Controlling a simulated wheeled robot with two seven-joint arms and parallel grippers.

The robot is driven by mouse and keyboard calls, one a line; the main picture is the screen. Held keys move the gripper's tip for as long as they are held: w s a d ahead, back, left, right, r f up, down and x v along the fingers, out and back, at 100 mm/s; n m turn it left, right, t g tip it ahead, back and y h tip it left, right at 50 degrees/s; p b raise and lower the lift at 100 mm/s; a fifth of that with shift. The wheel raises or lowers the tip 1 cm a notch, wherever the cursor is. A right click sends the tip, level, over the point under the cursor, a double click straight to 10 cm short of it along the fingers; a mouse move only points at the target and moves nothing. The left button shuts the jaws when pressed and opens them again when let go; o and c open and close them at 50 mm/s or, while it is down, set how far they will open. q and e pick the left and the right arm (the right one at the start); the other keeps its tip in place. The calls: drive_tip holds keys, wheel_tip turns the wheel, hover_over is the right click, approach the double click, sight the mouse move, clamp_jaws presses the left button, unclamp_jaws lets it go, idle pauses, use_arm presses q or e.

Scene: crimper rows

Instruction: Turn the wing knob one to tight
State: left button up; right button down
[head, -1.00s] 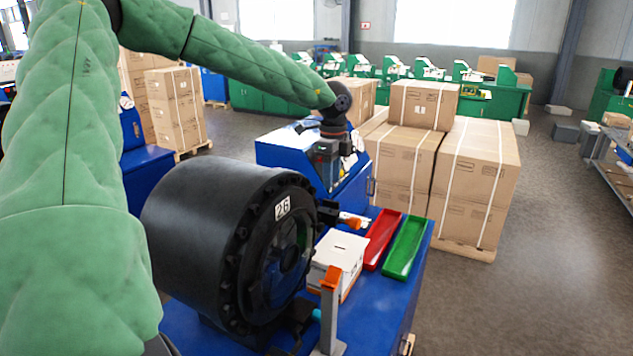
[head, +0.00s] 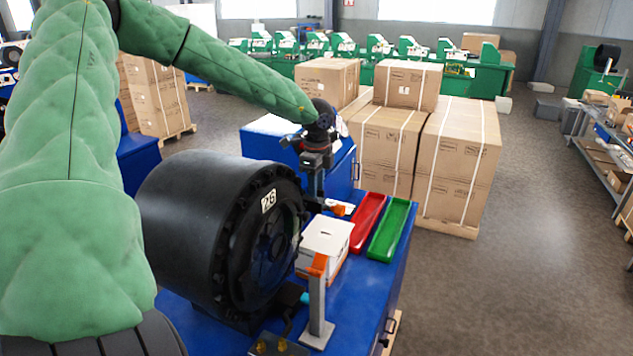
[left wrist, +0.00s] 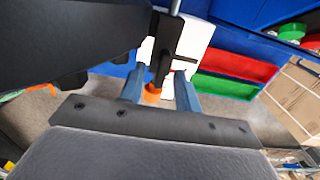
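The black crimper drum (head: 200,225) marked 26 stands on the blue bench. A small orange part (head: 338,210) sits beside the drum's face, at a black fitting; I cannot tell for sure that it is wing knob one. My left gripper (head: 317,192) points down just above and left of it. In the left wrist view, the blue fingers of my left gripper (left wrist: 160,92) are spread apart, with the orange part (left wrist: 152,94) and the end of a black bar (left wrist: 165,50) between or just beyond them. Contact is not clear. My right gripper is not in view.
A white box (head: 326,237), a red tray (head: 367,217) and a green tray (head: 389,230) stand on the bench (head: 357,290). A grey post (head: 317,305) with an orange top stands in front. Strapped cartons (head: 460,160) are behind. Floor at right is clear.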

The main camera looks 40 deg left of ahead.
use_arm(q)
drive_tip(key=shift+w+a+f, duration=0.1)
drive_tip(key=shift+a+f, duration=0.15)
drive_tip(key=shift+f, duration=0.1)
drive_tip(key=shift+d+r, duration=0.1)
drive_tip(key=shift+d, duration=0.05)
drive_tip(key=shift+c, duration=1.1)
clamp_jaws()
